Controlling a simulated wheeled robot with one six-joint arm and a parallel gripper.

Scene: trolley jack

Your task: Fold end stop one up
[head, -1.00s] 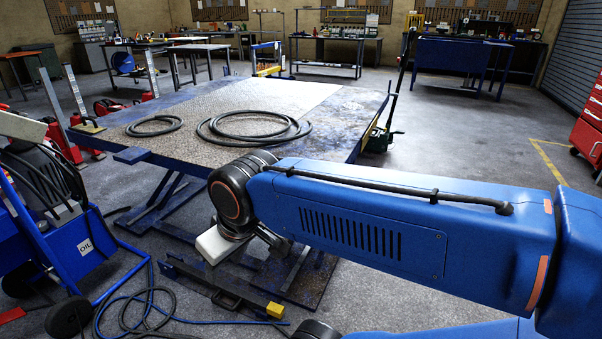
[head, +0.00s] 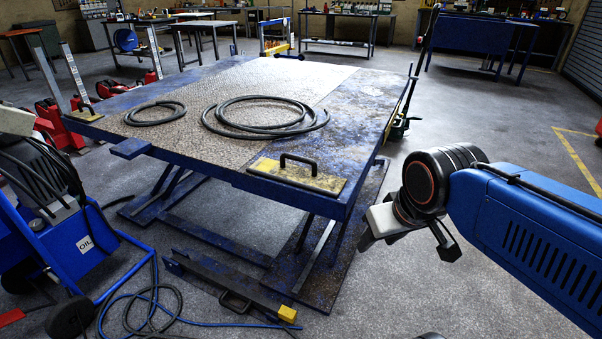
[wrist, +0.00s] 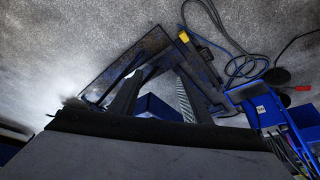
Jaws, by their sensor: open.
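A lift table (head: 235,85) with a worn blue and steel top stands in the middle of the head view. A yellow plate with a black handle (head: 298,175) lies flat at its near right edge. A smaller yellow plate (head: 84,114) lies at its left corner. Both look like end stops; I cannot tell which is number one. My gripper (head: 407,243) hangs beyond the table's right side, apart from both plates. It is open, with nothing seen between its fingers. The wrist view shows the table's underframe (wrist: 125,72), not clearly a plate.
Coiled hoses (head: 262,117) lie on the table top. A dark bar with a yellow end (head: 230,287) lies on the floor in front. A blue oil unit (head: 85,240) with loose hose stands at the left.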

